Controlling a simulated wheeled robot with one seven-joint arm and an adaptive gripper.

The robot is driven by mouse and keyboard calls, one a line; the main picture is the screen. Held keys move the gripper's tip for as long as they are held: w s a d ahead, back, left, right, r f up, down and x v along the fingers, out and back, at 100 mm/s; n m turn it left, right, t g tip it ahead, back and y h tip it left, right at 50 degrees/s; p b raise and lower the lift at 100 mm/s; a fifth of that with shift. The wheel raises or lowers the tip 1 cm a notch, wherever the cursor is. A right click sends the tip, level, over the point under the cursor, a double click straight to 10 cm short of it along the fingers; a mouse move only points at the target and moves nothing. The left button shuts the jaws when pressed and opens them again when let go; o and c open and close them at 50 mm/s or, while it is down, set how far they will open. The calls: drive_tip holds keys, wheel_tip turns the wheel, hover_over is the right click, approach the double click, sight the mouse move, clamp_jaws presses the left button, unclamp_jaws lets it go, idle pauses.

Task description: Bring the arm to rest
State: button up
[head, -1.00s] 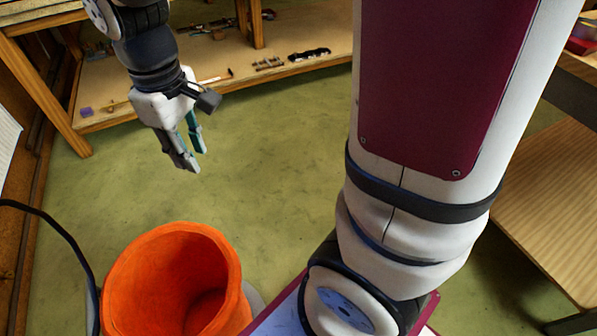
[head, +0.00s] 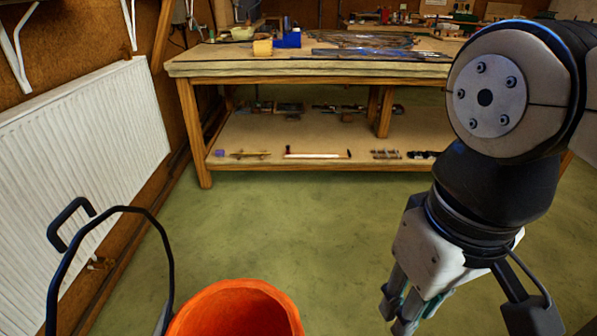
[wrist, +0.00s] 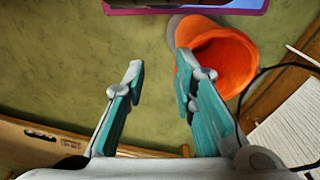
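My gripper (head: 399,311) hangs pointing down at the right of the head view, below my dark wrist joint. In the wrist view its two teal-padded fingers (wrist: 160,78) stand apart with only green floor between them, so it is open and holds nothing. It is in the air over the floor, clear of the workbench. An orange bucket (head: 236,306) is at the bottom of the head view, left of my gripper. The bucket also shows in the wrist view (wrist: 232,55), beyond the right finger.
A wooden workbench (head: 300,71) stands at the back, with tools and a blue box (head: 288,40) on top and several small items on its lower shelf (head: 260,164). A white radiator (head: 80,140) lines the left wall. Green floor (head: 290,220) lies open before the bench.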

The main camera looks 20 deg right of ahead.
idle(0.4)
wheel_tip(320, 180, up, 21)
drive_tip(key=t+p, duration=0.3)
drive_tip(key=p, duration=1.6)
drive_tip(key=shift+a, duration=0.2)
drive_tip(key=shift+w, duration=0.1)
drive_tip(key=shift+c, duration=0.6)
